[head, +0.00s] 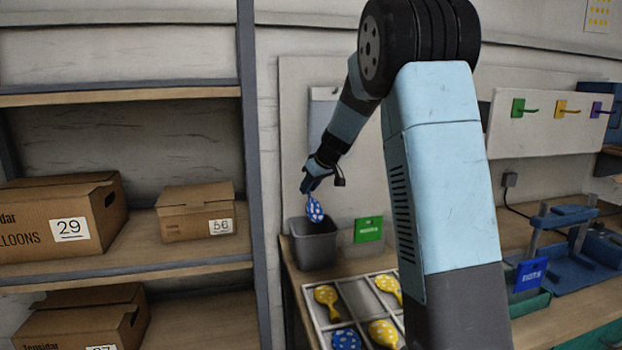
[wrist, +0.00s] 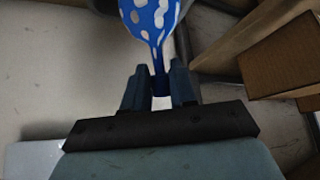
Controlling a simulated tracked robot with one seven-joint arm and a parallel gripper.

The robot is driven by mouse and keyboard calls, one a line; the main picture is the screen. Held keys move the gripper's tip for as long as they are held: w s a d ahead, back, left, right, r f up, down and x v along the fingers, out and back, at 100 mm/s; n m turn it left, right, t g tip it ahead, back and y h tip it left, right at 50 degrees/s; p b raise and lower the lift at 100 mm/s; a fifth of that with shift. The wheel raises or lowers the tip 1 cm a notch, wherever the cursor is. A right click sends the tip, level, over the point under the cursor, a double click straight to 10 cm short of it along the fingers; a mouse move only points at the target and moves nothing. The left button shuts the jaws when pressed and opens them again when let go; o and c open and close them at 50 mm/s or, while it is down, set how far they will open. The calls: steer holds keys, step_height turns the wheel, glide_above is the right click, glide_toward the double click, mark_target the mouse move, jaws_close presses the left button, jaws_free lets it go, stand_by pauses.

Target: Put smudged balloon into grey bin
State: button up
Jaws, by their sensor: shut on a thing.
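My gripper (head: 316,183) is shut on the neck of a blue balloon with pale spots (head: 314,209). In the wrist view my gripper (wrist: 159,90) pinches the balloon's narrow neck, and the balloon (wrist: 150,16) extends past the fingers to the top edge. In the head view the balloon hangs just above the grey bin (head: 314,249), close to its rim. I cannot tell whether its lower end is inside the opening. Smudging on the balloon is too small to make out.
A divided white tray (head: 357,297) with several yellow and blue balloons lies in front of the bin. A green sign (head: 368,229) stands right of the bin. Shelves with cardboard boxes (head: 196,212) are at the left. A blue sign (head: 530,274) and blue stand are at the right.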

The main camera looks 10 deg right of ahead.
mark_target(312, 198)
steer(key=shift+f, duration=2.75)
steer(key=o, duration=0.9)
steer(key=shift+r, duration=4.05)
